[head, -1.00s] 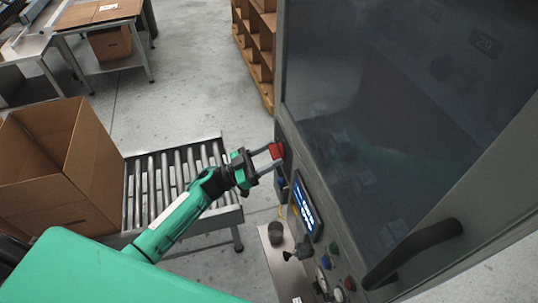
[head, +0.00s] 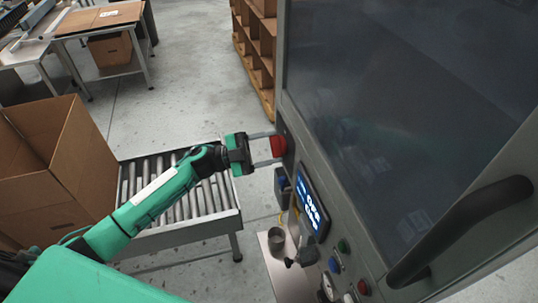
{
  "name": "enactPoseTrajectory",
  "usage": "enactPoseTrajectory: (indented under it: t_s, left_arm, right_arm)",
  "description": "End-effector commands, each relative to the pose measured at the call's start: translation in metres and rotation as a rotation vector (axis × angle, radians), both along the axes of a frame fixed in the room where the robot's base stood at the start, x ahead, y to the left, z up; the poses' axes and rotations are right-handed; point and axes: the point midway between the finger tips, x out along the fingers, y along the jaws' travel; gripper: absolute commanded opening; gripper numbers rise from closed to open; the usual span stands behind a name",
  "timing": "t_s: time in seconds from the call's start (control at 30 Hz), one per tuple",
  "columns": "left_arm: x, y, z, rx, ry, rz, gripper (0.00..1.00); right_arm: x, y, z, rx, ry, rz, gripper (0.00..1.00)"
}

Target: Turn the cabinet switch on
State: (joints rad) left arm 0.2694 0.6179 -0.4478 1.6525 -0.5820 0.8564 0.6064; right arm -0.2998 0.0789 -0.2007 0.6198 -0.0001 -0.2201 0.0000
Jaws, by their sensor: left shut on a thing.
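The cabinet (head: 430,215) fills the right of the head view, with a dark glass door. Its switch (head: 278,146) is a red knob on the left edge of the front panel. My left gripper (head: 272,148) reaches in from the left and is shut on the red switch, one finger above and one below it. The fingertips are close to the panel. The switch's exact angle is hard to read between the fingers. My right gripper is not in view.
Below the switch, the panel carries a lit display (head: 312,207), a green button (head: 343,245), a blue button (head: 334,264) and a red button (head: 363,287). A black door handle (head: 465,228) sticks out. A roller conveyor (head: 180,205) and a cardboard box (head: 60,170) stand left.

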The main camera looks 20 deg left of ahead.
Motion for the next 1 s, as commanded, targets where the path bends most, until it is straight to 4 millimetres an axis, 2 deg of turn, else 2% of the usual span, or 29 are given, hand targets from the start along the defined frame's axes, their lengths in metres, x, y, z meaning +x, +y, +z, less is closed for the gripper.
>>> enactPoseTrajectory:
  t_s: [0.03, 0.4, 0.7, 1.0]
  left_arm:
    - [0.0, 0.001, -0.004, 0.029, -0.041, -0.001, 0.3]
    - [0.001, 0.001, -0.001, 0.224, -0.33, -0.001, 0.3]
    - [0.001, 0.001, 0.002, 0.359, -0.529, -0.001, 0.3]
    - [0.001, 0.001, 0.003, 0.439, -0.648, -0.001, 0.3]
  right_arm:
    - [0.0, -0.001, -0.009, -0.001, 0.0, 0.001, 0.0]
    - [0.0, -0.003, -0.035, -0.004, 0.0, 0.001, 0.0]
    - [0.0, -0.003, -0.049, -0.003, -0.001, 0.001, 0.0]
    - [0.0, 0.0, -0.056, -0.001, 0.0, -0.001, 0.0]
